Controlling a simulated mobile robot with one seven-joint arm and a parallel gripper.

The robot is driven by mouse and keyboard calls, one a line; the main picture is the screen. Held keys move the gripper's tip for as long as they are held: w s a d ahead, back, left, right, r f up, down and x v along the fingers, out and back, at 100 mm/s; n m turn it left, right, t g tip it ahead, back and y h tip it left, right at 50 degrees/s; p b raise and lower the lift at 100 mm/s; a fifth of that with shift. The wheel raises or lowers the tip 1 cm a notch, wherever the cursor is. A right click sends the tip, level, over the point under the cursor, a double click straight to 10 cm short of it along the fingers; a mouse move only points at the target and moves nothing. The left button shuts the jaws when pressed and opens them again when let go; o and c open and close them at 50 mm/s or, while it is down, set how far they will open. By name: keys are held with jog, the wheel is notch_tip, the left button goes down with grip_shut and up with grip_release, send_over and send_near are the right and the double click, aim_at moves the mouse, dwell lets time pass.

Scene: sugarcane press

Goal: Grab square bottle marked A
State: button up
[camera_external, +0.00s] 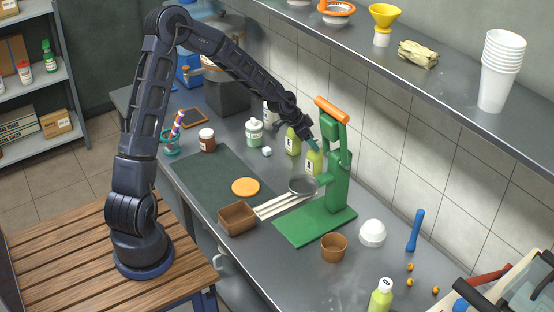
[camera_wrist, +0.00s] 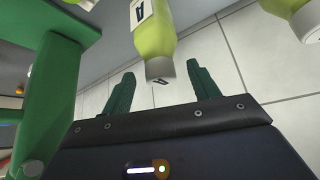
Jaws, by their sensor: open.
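The square bottle marked A (camera_wrist: 152,38) is yellow-green with a white label and a pale cap bearing an A. In the wrist view its cap end lies between the fingertips of my gripper (camera_wrist: 160,72), with gaps on both sides. My gripper is open and holds nothing. In the external view my gripper (camera_external: 312,145) is just above a yellow-green bottle (camera_external: 314,163) beside the green press, which appears to be the same bottle. The gripper hides part of its top.
The green press (camera_external: 339,180) with an orange handle stands close to the right; its frame (camera_wrist: 55,95) fills the wrist view's left. Another yellow-green bottle (camera_external: 292,141) stands just left. A similar bottle (camera_external: 381,297) is at the front. The tiled wall (camera_external: 400,150) is close behind.

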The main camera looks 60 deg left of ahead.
aim_at(315, 158)
jog(key=x, duration=0.3)
jog(key=shift+w+d+r, duration=0.15)
jog(key=shift+w+d, duration=0.05)
jog(key=shift+w, duration=0.1)
jog(key=shift+w+f, duration=0.25)
jog(key=shift+f, duration=0.25)
jog(key=shift+c, duration=0.2)
grip_shut()
